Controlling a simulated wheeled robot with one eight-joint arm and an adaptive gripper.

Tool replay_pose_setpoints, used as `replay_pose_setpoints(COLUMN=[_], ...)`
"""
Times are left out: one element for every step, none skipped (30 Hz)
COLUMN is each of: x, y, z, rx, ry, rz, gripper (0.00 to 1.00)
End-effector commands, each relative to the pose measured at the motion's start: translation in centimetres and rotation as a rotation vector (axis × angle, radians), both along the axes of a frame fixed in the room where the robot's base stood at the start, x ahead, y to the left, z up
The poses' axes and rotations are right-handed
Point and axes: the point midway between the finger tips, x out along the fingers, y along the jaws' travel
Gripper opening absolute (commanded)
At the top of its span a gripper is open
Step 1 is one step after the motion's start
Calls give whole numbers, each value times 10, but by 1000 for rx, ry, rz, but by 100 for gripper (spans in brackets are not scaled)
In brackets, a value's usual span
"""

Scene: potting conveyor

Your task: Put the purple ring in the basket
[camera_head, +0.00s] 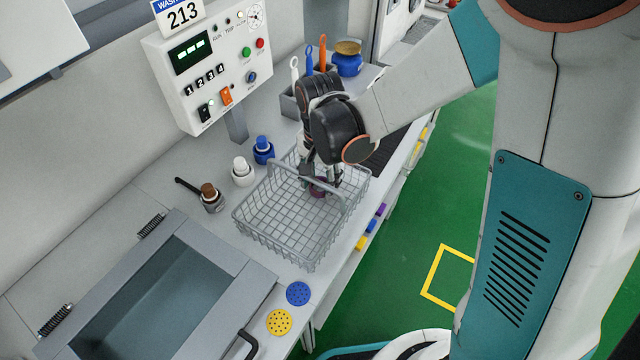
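The wire basket (309,251) stands on the counter in the middle of the view, with its handle across the top. The purple ring (320,189) shows small and dark at the far part of the basket, seen partly through the wires and handle. My gripper (322,178) points down over that far part, its fingertips right at the ring. The fingers are dark and partly covered by the wrist and the basket handle. I cannot tell whether they grip the ring, or whether the ring rests on the basket floor.
A sink basin (150,305) lies at the front left. A blue disc (298,293) and a yellow disc (279,322) lie near the counter edge. White (242,173) and blue (263,151) bottles stand left of the basket. A control box (207,65) stands behind.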

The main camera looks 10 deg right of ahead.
Motion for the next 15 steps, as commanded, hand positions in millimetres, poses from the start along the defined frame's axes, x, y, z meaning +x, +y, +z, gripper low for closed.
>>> replay_pose_setpoints(x=[0,0,0,0,0,0,0,0,0,0,0,0,0,0,0], y=[0,0,0,0,0,0,0,0,0,0,0,0,0,0,0], z=[0,1,1,1,1,1,1,0,-2,-3,-3,-2,-2,-2,-2], rx=[0,0,0,0,0,0,0,0,0,0,0,0,0,0,0], ry=[0,0,0,0,0,0,0,0,0,0,0,0,0,0,0], rz=[0,0,0,0,0,0,0,0,0,0,0,0,0,0,0], gripper=[23,23,23,23,23,23,23,23,23,23,48,57,64,65,65])
